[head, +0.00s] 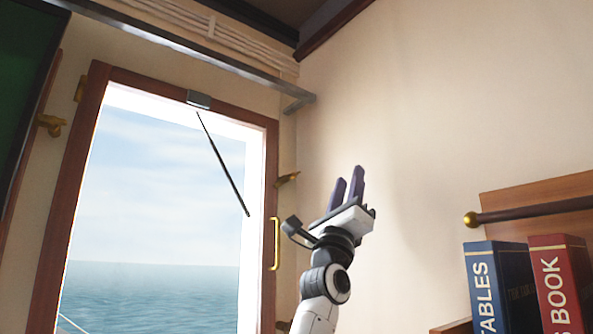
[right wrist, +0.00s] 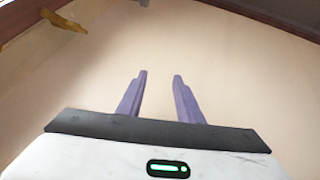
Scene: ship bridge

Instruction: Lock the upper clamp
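The upper clamp (head: 288,180) is a small brass lever on the right side of the wood-framed window (head: 270,150), above a brass pull handle (head: 276,243). Its tip points right and slightly up in the head view. A brass lever, seemingly this clamp (right wrist: 64,21), also shows at the upper left of the right wrist view. My right gripper (head: 348,180) is right of the clamp and apart from it, fingers pointing up. Its two purple fingers (right wrist: 160,75) are spread with nothing between them. My left gripper is out of view.
A second brass piece (head: 283,326) shows partly at the bottom of the frame's right side. More brass fittings (head: 50,124) are on the left. A shelf with blue (head: 497,285) and red books (head: 560,285) stands at lower right. The wall between is bare.

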